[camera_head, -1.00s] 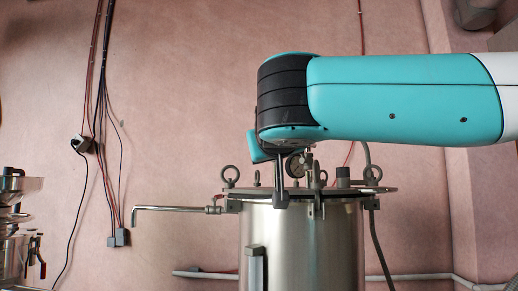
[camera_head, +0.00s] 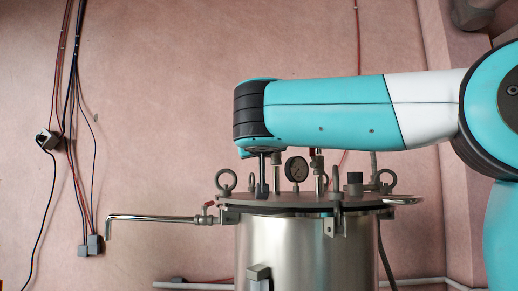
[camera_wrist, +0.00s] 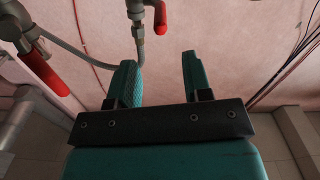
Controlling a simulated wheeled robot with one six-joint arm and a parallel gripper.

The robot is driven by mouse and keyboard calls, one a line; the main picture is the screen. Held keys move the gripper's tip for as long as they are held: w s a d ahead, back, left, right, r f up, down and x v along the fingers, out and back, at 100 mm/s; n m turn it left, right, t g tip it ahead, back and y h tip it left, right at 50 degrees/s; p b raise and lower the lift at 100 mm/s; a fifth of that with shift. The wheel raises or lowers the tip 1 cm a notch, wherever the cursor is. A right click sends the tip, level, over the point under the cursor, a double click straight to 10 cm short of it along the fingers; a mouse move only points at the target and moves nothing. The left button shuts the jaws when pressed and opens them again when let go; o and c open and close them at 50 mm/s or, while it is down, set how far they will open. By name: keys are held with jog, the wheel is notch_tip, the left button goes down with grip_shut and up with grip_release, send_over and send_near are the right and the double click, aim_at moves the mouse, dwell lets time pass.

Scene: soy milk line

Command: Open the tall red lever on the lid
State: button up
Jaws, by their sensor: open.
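In the wrist view, one red lever (camera_wrist: 160,17) hangs at the top edge beside a metal valve, just beyond the fingertips and partly cut off. A second, larger red lever (camera_wrist: 45,72) sits on a metal fitting at the left. I cannot tell which is the tall one. My gripper (camera_wrist: 157,62) is open, with its two teal fingers apart and nothing between them. In the head view, the steel tank's lid (camera_head: 300,206) carries several fittings; my arm passes above and in front of it, and I cannot make out the gripper's fingers there.
A pressure gauge (camera_head: 296,169) and lifting eyes stand on the lid. Cables (camera_head: 70,130) run down the pink wall. Open space lies left of the tank.

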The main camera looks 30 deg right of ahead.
jog(key=p+x, duration=0.3)
jog(key=x, duration=0.8)
jog(key=shift+p, duration=0.3)
grip_shut()
